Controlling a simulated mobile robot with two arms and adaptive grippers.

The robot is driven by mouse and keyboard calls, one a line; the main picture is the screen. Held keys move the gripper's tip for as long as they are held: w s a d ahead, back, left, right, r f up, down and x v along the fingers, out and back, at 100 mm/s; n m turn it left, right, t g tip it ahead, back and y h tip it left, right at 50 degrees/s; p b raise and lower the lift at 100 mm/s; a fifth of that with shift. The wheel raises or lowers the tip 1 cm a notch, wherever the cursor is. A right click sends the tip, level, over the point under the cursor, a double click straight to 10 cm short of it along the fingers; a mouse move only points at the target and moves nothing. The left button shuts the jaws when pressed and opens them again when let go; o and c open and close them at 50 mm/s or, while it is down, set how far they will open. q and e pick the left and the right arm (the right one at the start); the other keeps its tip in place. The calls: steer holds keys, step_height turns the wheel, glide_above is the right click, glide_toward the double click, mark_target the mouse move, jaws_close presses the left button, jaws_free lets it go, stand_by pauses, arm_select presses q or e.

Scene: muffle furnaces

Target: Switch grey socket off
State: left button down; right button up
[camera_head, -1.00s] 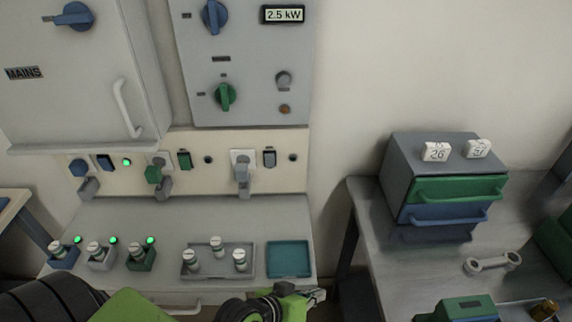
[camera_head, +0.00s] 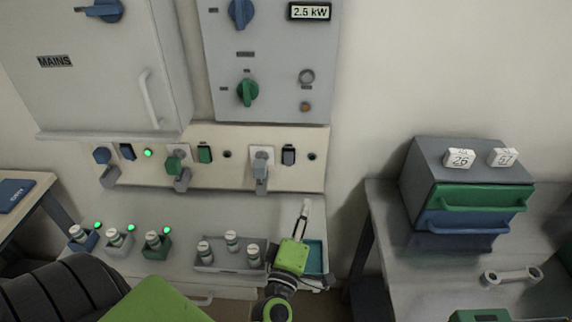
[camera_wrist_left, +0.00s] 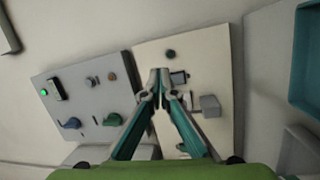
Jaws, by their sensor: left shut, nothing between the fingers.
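The grey socket (camera_head: 262,154) is at the right of the cream socket strip, with a grey plug (camera_head: 261,171) in it. Its dark grey rocker switch (camera_head: 288,155) is just to the right, and a dark, unlit indicator (camera_head: 312,156) is beyond that. My left gripper (camera_head: 305,205) is shut and empty, pointing up, below and right of the switch in the head view. My right gripper is not in view.
Below stand a grey tray (camera_head: 206,266) with several capped vials and a teal tray (camera_head: 316,257). A drawer box (camera_head: 424,160) stands right.

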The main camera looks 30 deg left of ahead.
arm_select(q)
steer(key=a+n+y, duration=0.1)
steer(key=s+a+n+g+y, duration=0.1)
steer(key=a+n+y, duration=0.1)
steer(key=s+a+n+g+y, duration=0.1)
steer(key=a+n, duration=0.1)
steer(key=shift+a+f+y, duration=0.1)
steer(key=shift+f+y, duration=0.2)
steer(key=shift+y, duration=0.1)
steer(key=p, duration=0.3)
glide_toward(287, 156)
steer(key=x, duration=0.7)
steer(key=shift+a, duration=0.1)
